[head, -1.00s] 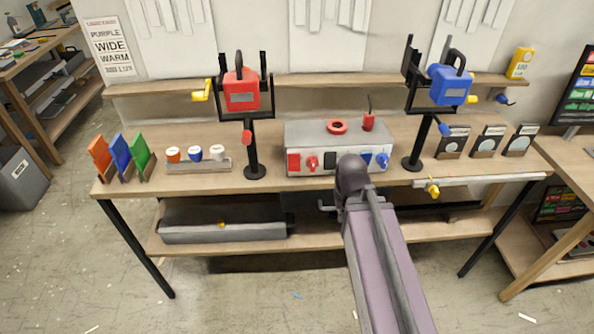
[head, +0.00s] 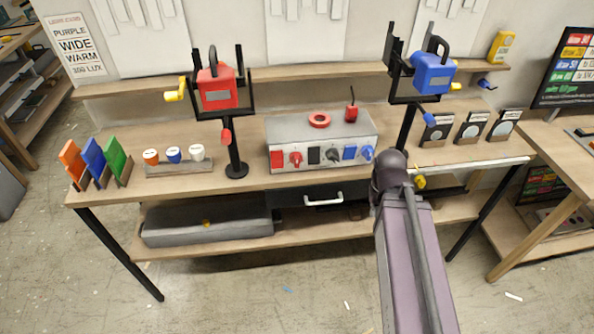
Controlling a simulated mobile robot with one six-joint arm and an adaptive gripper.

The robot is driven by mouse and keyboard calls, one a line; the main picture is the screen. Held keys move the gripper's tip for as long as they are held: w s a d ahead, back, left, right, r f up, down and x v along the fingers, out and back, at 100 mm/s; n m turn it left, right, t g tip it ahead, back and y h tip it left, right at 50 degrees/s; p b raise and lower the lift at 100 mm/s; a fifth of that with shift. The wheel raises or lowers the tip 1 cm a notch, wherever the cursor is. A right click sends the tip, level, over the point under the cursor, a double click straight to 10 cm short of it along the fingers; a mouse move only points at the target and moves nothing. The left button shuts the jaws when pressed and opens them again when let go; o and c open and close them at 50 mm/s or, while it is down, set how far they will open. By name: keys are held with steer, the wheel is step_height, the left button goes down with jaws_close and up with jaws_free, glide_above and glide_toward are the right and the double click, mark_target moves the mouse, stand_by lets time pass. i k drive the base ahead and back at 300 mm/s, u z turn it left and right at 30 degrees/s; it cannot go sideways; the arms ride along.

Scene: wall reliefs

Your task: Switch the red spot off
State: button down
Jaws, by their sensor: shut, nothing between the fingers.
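The red spot (head: 217,88) sits in a black yoke on a stand at the left of the workbench, with a yellow knob on its left side. A grey control box (head: 320,130) stands mid-bench. Its front has a red square switch (head: 277,159), a red knob (head: 296,159), a black switch, a black knob, a blue switch (head: 349,153) and a blue knob. I cannot tell whether the red spot is lit. The blue spot (head: 433,73) is on the right stand. My arm rises from the bottom, its dark joint just right of the box; my gripper does not show.
A red ring (head: 319,120) lies on the box. Coloured panels (head: 93,158) and small cups (head: 174,155) stand at the bench's left. Framed discs (head: 473,128) stand right. A drawer handle (head: 323,199) is under the bench. The floor in front is mostly clear.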

mark_target(277, 157)
steer(key=z, duration=0.25)
steer(key=k, duration=1.3)
steer(key=u, duration=0.75)
steer(key=i, duration=0.5)
steer(key=z, duration=0.05)
